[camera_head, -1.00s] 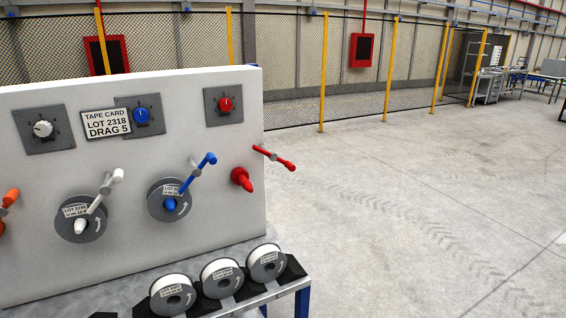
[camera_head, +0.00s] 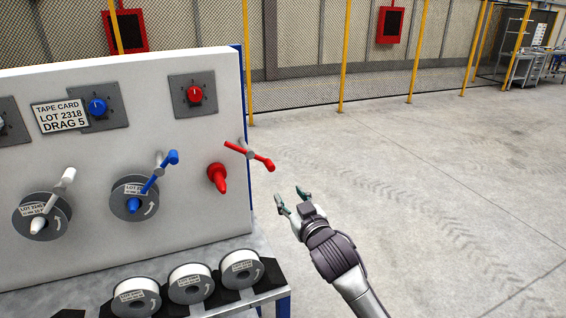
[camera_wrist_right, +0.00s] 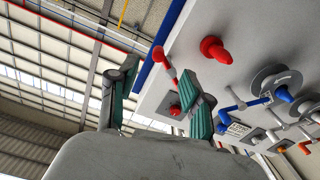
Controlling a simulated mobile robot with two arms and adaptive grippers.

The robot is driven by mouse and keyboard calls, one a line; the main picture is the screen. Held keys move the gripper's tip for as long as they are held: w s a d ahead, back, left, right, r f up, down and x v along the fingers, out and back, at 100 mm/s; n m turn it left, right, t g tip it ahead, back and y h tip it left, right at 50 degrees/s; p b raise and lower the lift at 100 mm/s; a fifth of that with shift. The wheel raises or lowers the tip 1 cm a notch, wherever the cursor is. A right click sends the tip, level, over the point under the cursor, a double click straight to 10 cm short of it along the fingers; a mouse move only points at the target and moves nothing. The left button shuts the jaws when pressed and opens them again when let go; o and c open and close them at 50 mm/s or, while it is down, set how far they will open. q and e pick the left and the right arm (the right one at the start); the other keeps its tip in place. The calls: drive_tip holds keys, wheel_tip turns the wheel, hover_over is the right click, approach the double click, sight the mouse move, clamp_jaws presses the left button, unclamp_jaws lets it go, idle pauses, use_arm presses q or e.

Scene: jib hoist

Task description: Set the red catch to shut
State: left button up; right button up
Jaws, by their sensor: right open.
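The red catch (camera_head: 262,160) is a red bar with a grey hub at the panel's right edge. In the head view it slopes down to the right, and its right end sticks out past the edge. A red spindle (camera_head: 217,177) without a reel juts from the panel just below left of it. My right gripper (camera_head: 291,199) is open and empty, below and right of the catch and apart from it. In the right wrist view the catch (camera_wrist_right: 164,64) shows between the fingers (camera_wrist_right: 160,97), partly hidden by the right finger. My left gripper is not in view.
The white panel (camera_head: 90,220) also carries a red dial (camera_head: 194,94), a blue dial (camera_head: 98,106), a blue catch (camera_head: 172,158) and reels on spindles. Several white reels (camera_head: 190,283) lie on a rack below. The floor (camera_head: 430,200) to the right is clear.

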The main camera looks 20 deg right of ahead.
sight(272, 169)
drive_tip(key=w+p, duration=0.1)
drive_tip(key=w, duration=0.3)
drive_tip(key=w+r+p, duration=0.1)
drive_tip(key=w, duration=0.3)
drive_tip(key=w+a+p, duration=0.1)
drive_tip(key=w, duration=0.2)
drive_tip(key=shift+w+r, duration=0.3)
drive_tip(key=shift+w, duration=0.1)
drive_tip(key=shift+w+f, duration=0.15)
drive_tip(key=shift+w, duration=0.7)
drive_tip(key=c, duration=0.9)
drive_tip(key=shift+s, duration=0.1)
clamp_jaws()
drive_tip(key=shift+r, duration=0.2)
